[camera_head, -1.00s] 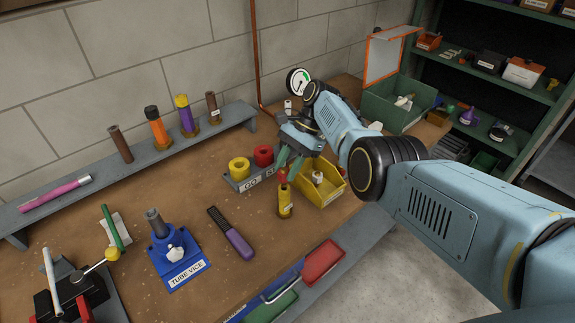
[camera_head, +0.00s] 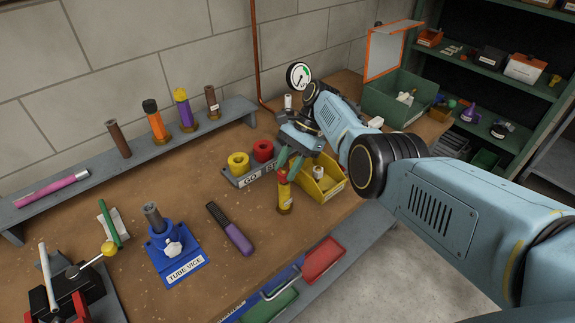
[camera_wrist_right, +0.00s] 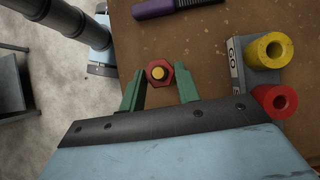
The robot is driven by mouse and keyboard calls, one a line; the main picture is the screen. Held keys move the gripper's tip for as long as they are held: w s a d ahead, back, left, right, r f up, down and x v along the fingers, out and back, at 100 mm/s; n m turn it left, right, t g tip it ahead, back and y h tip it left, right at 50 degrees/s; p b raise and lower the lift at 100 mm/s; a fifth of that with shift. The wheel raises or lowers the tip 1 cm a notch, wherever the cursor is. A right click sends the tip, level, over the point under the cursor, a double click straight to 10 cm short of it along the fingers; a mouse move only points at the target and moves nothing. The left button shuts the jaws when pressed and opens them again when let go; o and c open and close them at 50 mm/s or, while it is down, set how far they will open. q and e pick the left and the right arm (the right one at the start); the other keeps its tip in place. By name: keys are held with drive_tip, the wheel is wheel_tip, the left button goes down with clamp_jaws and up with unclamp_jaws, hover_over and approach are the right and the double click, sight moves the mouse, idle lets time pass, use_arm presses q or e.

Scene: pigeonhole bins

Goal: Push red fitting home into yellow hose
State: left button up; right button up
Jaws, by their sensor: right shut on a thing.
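The yellow hose (camera_head: 285,198) stands upright on the bench, left of the yellow bin. The red fitting (camera_head: 283,177) sits at its top end, in line with it; how deep it is seated cannot be told. My right gripper (camera_head: 288,163) reaches in from the right, its green fingers at the fitting. In the right wrist view, the fitting shows as a red hexagon (camera_wrist_right: 160,73) with a yellow centre, between the green fingertips of that gripper (camera_wrist_right: 160,84), which is shut on it. My left gripper is not in view.
A GO gauge block (camera_head: 243,178) with yellow and red rings stands behind the hose. The yellow bin (camera_head: 325,187) is close on the right. A purple-handled tool (camera_head: 236,236) and the blue tube vice (camera_head: 178,258) lie left. A rack (camera_head: 160,150) of hoses runs along the wall.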

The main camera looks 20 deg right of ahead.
sight(288, 169)
drive_tip(key=shift+f+b, duration=0.5)
drive_tip(key=shift+f, duration=0.1)
drive_tip(key=o, duration=1.2)
drive_tip(key=shift+v, duration=2.5)
